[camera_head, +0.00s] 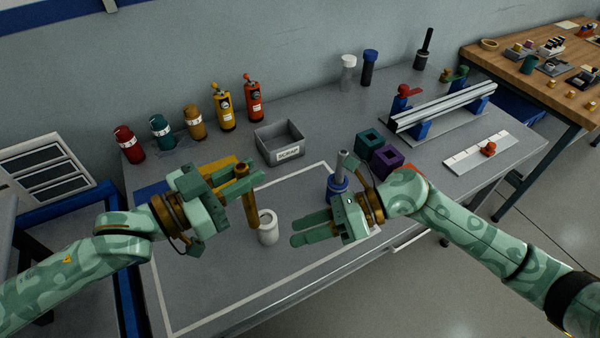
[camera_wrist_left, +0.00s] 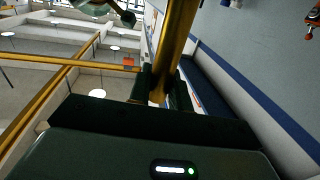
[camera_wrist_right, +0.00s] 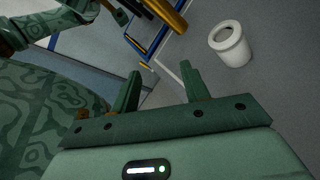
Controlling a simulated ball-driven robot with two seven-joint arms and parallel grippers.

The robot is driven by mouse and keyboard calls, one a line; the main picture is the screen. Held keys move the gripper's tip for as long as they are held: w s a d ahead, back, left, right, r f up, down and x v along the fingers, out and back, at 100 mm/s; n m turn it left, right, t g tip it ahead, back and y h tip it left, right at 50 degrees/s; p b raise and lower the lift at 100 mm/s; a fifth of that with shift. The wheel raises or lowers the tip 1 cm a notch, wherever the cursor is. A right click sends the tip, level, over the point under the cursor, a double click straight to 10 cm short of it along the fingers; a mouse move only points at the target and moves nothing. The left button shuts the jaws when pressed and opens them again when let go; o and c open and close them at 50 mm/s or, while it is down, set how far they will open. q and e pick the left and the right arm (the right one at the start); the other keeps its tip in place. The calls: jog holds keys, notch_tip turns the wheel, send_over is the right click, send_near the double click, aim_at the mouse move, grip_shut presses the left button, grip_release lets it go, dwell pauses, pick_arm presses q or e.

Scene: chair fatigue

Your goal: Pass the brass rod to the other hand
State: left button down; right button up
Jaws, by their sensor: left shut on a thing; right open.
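The brass rod (camera_head: 251,210) is held roughly upright, slightly tilted, in my left gripper (camera_head: 248,182), whose fingers are shut around its upper part. The rod also shows large between the fingers in the left wrist view (camera_wrist_left: 176,45). It shows at the top edge of the right wrist view (camera_wrist_right: 168,14). My right gripper (camera_head: 294,232) is open and empty, to the right of the rod and a little lower. Its two fingers point left towards the rod, apart from it. In the right wrist view the space between its fingers (camera_wrist_right: 160,82) is empty.
A white cylinder (camera_head: 268,236) with an open top stands between the grippers, close to the rod's lower end. A grey bin (camera_head: 267,155) stands behind. Purple (camera_head: 386,160) and green (camera_head: 368,138) blocks stand behind my right gripper. Several bottles line the table's back.

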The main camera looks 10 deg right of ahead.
aim_at(248, 199)
jog(key=w+a+r+n+h, duration=0.1)
jog(key=w+r+n, duration=0.3)
jog(key=r+n, duration=0.45)
pick_arm(q)
jog(key=shift+s, duration=0.1)
pick_arm(e)
jog(key=a+f+m, duration=0.2)
jog(key=a+f, duration=0.1)
jog(key=a, duration=0.7)
jog(key=shift+w+a+f+t, duration=0.2)
jog(key=shift+w+a+t, duration=0.05)
jog(key=shift+w+t, duration=0.15)
grip_shut()
pick_arm(q)
jog(key=c, duration=1.2)
grip_release()
